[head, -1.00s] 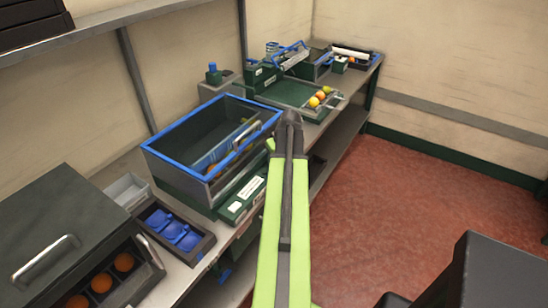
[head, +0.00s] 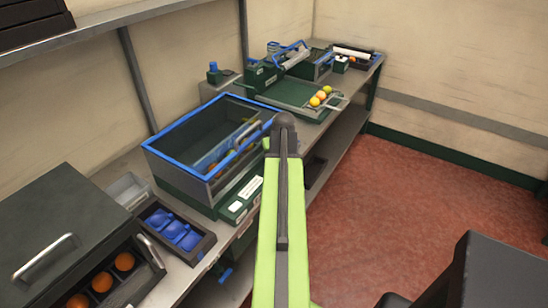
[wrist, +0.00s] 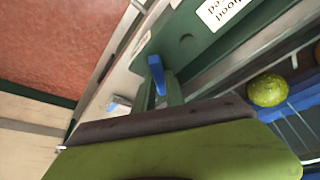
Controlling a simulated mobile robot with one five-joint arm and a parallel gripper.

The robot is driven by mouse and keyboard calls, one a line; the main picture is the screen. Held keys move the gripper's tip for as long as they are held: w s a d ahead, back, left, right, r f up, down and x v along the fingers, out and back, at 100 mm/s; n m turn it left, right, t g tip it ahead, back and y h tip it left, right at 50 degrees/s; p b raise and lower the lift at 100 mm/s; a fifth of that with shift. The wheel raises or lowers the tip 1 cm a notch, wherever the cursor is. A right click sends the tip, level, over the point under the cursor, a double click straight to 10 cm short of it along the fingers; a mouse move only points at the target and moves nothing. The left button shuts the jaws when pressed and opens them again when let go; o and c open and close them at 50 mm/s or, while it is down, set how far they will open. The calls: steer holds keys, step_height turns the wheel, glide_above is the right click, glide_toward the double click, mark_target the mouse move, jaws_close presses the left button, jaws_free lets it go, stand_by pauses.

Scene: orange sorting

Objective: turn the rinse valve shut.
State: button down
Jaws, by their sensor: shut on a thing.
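In the wrist view a small blue lever (wrist: 157,74), which looks like the rinse valve's handle, stands by a dark green panel. My gripper (wrist: 160,88) is at the lever, its two dark fingers one on each side of it and shut on it. How far the valve is turned cannot be told. In the head view my own arm hides the fingers and the lever; the arm's end is just right of the blue-rimmed tank (head: 185,119).
The tank holds several fruits; a yellow-green one (wrist: 268,90) shows in the wrist view. A green tray (head: 278,92) with fruit lies behind. A blue-cupped box (head: 205,249) and a dark cabinet (head: 60,215) stand at the near left. Red floor (head: 400,200) is clear at right.

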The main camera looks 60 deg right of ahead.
steer(key=c, duration=1.4)
jaws_free()
steer(key=p+v, duration=1.6)
steer(key=v, duration=0.1)
steer(key=shift+r, duration=0.15)
steer(key=shift+a, duration=0.15)
